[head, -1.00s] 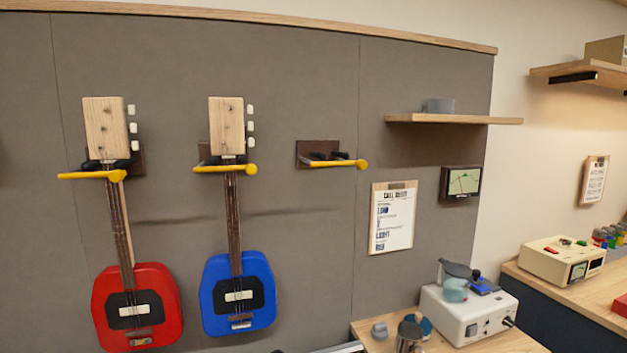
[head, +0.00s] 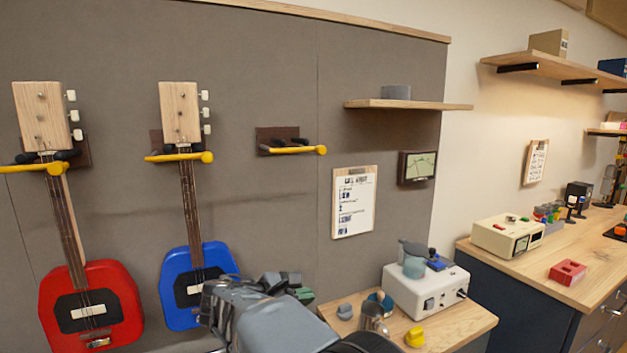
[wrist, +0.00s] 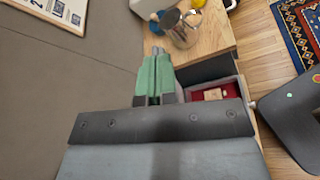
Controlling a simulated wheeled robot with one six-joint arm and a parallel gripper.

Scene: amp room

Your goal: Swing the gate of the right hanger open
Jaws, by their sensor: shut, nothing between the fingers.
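The right hanger (head: 277,140) is an empty wall bracket with a dark wooden backplate and dark prongs. Its yellow gate (head: 292,150) lies across the front of the prongs, with a round knob at the right end. My gripper (head: 303,293) is low in the head view, below the hanger and apart from it. In the wrist view its green fingertips (wrist: 154,78) are together with nothing between them. The hanger does not show in the wrist view.
A blue guitar (head: 200,285) and a red guitar (head: 90,310) hang to the left behind yellow gates. A clipboard (head: 354,203) and a shelf (head: 410,104) are to the right. A bench (head: 465,325) with a white device (head: 425,290) stands below right.

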